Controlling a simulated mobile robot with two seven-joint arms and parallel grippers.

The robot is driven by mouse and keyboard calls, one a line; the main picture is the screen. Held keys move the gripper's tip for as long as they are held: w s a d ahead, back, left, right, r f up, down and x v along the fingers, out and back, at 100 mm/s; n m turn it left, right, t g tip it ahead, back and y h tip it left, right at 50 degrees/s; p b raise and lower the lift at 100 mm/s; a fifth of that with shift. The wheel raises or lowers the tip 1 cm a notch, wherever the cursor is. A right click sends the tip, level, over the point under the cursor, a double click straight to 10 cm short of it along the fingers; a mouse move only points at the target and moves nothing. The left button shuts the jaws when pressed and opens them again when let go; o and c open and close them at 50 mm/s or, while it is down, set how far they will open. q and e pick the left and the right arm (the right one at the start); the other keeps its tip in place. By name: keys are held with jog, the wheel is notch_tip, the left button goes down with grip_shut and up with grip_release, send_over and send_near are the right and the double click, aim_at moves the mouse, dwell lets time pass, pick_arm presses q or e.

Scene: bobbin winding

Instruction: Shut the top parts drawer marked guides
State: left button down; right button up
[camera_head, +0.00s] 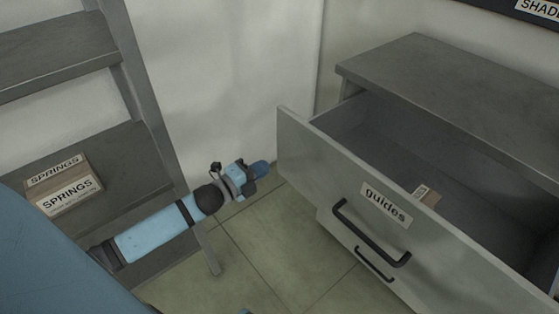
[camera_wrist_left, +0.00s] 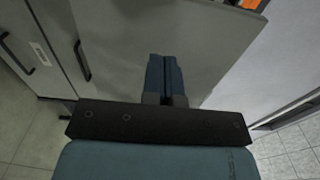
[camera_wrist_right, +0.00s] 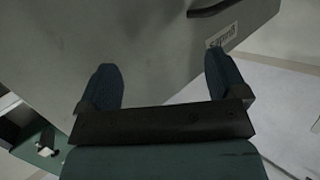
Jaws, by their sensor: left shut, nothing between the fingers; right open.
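The top drawer marked guides (camera_head: 318,158) stands pulled out of the grey cabinet (camera_head: 450,80), its inside in view. Its front bears a white guides label (camera_head: 387,206) and a dark bar handle (camera_head: 370,236). A small brown box (camera_head: 428,198) is inside. My left gripper (camera_head: 264,168) is shut and empty beside the left end of the drawer front; I cannot tell whether it touches. Its closed fingers show in the left wrist view (camera_wrist_left: 165,78) before a grey panel. My right gripper (camera_wrist_right: 165,78) is open and empty, facing the drawer front (camera_wrist_right: 130,35) with its label (camera_wrist_right: 222,35).
A lower drawer handle (camera_head: 374,264) sits beneath the open drawer. A grey shelf unit (camera_head: 110,160) at the left holds a box marked springs (camera_head: 68,192). Tiled floor (camera_head: 275,255) lies between shelf and cabinet.

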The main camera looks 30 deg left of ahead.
aim_at(286, 154)
pick_arm(q)
jog(key=b+x, duration=0.1)
jog(key=x, duration=0.4)
jog(key=shift+w+d+f, duration=0.1)
jog(key=shift+w, duration=0.1)
jog(key=shift+w+d, duration=0.15)
jog(key=shift+w, duration=0.25)
pick_arm(e)
jog(key=r, duration=0.1)
jog(key=r+t+y, duration=0.1)
jog(key=w+a+r, duration=0.1)
jog(key=shift+a+r+t, duration=0.1)
jog(key=shift+t, duration=0.2)
